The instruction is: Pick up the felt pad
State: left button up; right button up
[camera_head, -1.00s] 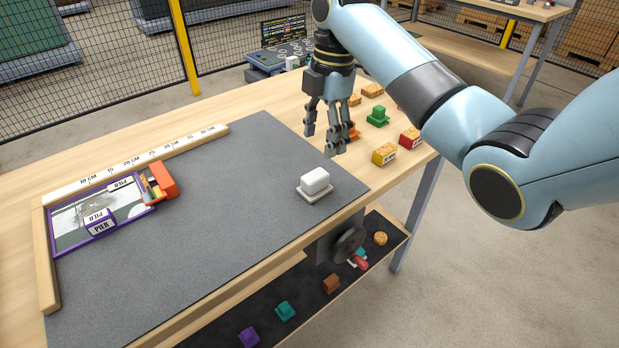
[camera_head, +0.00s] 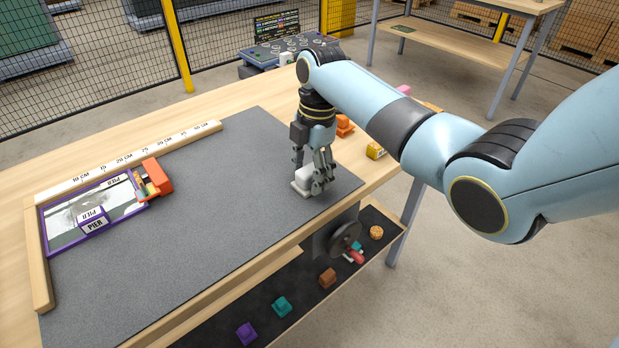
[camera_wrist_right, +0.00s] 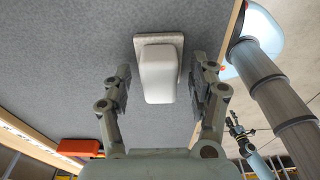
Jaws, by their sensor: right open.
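The felt pad (camera_head: 300,185) is a white rounded block on a thin pale grey base. It lies on the grey mat near the front right edge of the table. In the right wrist view the felt pad (camera_wrist_right: 158,75) sits between the two fingers, with a gap on each side. My right gripper (camera_head: 316,188) is over it, pointing down, and partly hides it in the head view. In the right wrist view my right gripper (camera_wrist_right: 160,92) is open and holds nothing. My left gripper is not in view.
A purple-framed picture (camera_head: 67,239) with blocks marked PIER and an orange block (camera_head: 157,176) lie at the mat's left, by a wooden ruler strip (camera_head: 150,152). Several coloured blocks lie right of the gripper. A lower shelf (camera_head: 305,291) holds more. The mat's middle is clear.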

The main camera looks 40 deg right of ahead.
jog(key=shift+c, duration=0.3)
grip_shut()
jog(key=shift+r, duration=0.5)
jog(key=r, duration=0.3)
jog(key=shift+s+d+r, duration=0.35)
jog(key=s+d+r+p, duration=0.1)
jog(key=s+d+r, duration=0.5)
jog(key=s, duration=0.2)
jog(key=shift+s+r, duration=0.2)
jog(key=shift+s, duration=0.2)
jog(key=shift+d, duration=0.1)
